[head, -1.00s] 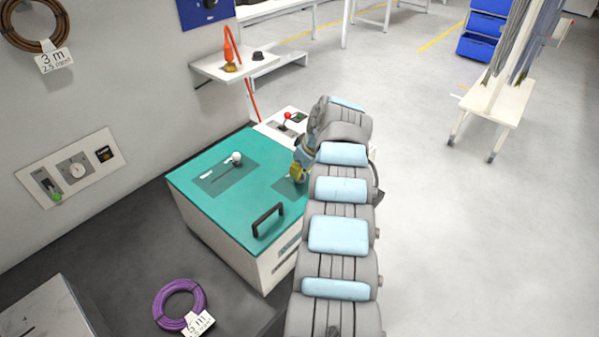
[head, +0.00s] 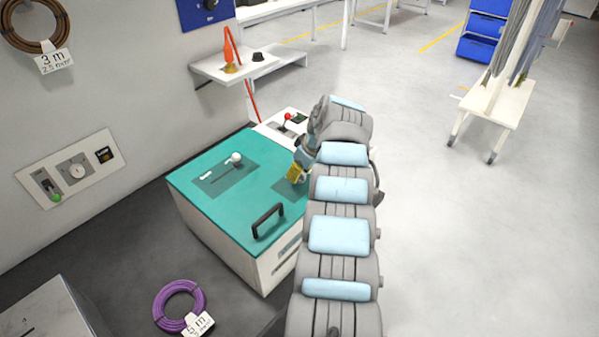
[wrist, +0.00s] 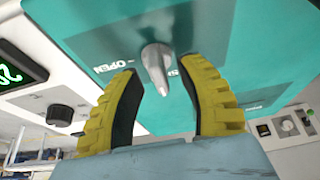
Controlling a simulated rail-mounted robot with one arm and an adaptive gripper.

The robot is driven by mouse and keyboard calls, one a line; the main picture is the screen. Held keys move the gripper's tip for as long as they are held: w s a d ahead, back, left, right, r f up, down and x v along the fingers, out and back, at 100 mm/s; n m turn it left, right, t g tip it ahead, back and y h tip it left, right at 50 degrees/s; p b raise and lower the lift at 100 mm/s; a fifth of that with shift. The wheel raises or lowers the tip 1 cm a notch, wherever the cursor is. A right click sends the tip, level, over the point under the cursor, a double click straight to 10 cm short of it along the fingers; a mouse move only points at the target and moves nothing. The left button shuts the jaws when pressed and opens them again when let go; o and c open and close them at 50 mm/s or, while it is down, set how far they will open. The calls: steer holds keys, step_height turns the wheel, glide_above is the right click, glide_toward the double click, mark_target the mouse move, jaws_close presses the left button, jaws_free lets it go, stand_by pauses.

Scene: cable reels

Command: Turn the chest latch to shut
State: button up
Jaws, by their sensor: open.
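The chest (head: 215,190) has a teal lid with a black handle (head: 267,220) near its front edge. In the wrist view the grey latch lever (wrist: 156,66) stands out from the teal lid (wrist: 90,25), with the word OPEN on one side and a second label partly hidden by a finger. My gripper (wrist: 162,105) is open, its yellow-and-black fingers on either side of the lever with gaps to it. The lever's tip lies between the fingertips. In the head view my gripper (head: 295,172) is over the lid's right part and my arm hides the latch.
A white-knobbed lever (head: 236,159) stands on the lid's left part. Behind the chest is a panel with a red-knobbed lever (head: 288,117). A purple cable coil (head: 180,305) lies on the dark surface in front. A wall shelf (head: 235,66) holds an orange item.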

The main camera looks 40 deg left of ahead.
steer(key=v, duration=1.1)
steer(key=shift+r, duration=0.3)
steer(key=shift+d, duration=0.1)
